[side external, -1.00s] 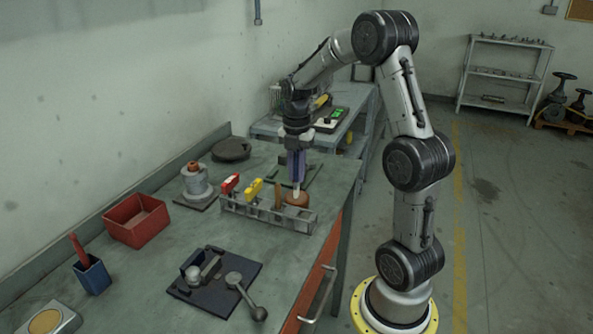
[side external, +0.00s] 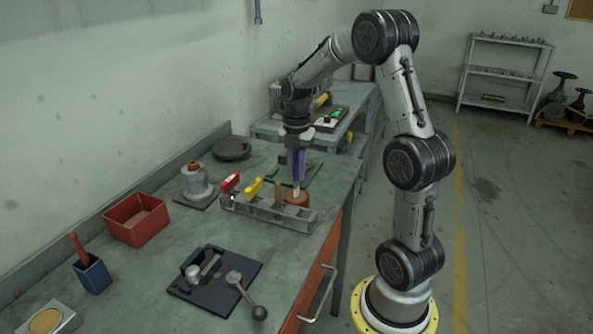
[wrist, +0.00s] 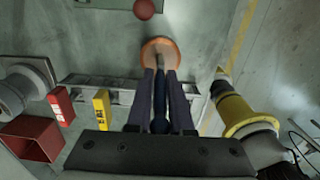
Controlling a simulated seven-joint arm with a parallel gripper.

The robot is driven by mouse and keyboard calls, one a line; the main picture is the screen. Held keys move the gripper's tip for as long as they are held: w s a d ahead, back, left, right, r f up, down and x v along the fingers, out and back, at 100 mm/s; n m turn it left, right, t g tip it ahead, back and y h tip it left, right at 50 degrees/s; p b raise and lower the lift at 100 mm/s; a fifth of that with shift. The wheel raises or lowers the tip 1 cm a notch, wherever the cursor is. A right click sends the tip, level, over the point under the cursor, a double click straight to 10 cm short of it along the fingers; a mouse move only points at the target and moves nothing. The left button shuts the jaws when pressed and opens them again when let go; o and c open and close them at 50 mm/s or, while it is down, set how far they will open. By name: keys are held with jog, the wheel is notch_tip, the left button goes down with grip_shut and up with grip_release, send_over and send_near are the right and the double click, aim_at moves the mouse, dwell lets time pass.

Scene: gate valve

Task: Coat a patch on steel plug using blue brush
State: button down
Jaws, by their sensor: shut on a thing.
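My gripper (side external: 297,178) is shut on the blue brush, whose dark blue handle (wrist: 160,98) runs between the fingers in the wrist view. The brush points down, and its pale tip (side external: 296,189) is at the mouth of the copper-brown pot (side external: 297,199) at the rack's right end. The pot also shows in the wrist view (wrist: 160,50); I cannot tell how deep the tip sits. A short metal cylinder, seemingly the steel plug (side external: 211,264), lies in a fixture on a dark plate (side external: 229,290) at the front of the bench.
The grey rack (side external: 267,214) also holds red (side external: 230,183) and yellow (side external: 253,189) handled tools and a brown stick (side external: 278,194). A lever with a ball end (side external: 258,313) rises beside the fixture. A red bin (side external: 136,222) and a blue cup (side external: 93,275) stand left.

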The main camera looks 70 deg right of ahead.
jog(key=shift+r, duration=3.45)
